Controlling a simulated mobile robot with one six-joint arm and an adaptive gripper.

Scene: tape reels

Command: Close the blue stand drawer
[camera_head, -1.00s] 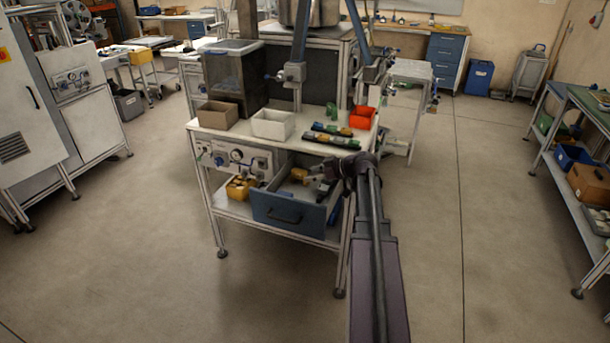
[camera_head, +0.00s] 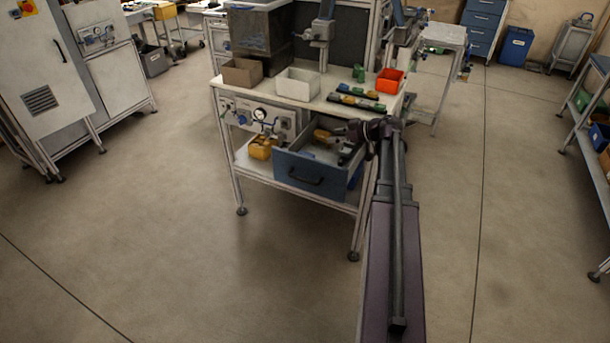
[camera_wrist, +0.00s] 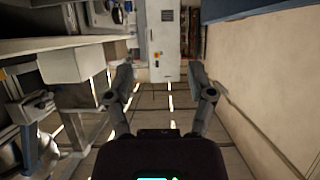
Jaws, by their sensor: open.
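The blue stand drawer (camera_head: 296,172) is pulled out under the top of the metal stand, with a dark handle on its front. An orange-yellow item (camera_head: 322,135) shows at its back. My gripper (camera_head: 343,140) is at the drawer's right side in the head view, pointing left. It overlaps the drawer's right end there, and I cannot tell whether it touches. In the wrist view my gripper (camera_wrist: 160,78) has its two fingers spread apart with nothing between them. A blue surface (camera_wrist: 42,152) at the lower left there appears to be part of the drawer.
On the stand top (camera_head: 320,101) are a brown bin (camera_head: 242,72), a white bin (camera_head: 298,84) and a red bin (camera_head: 389,80). A yellow item (camera_head: 261,147) sits on the lower shelf left of the drawer. The floor (camera_head: 160,240) in front is clear.

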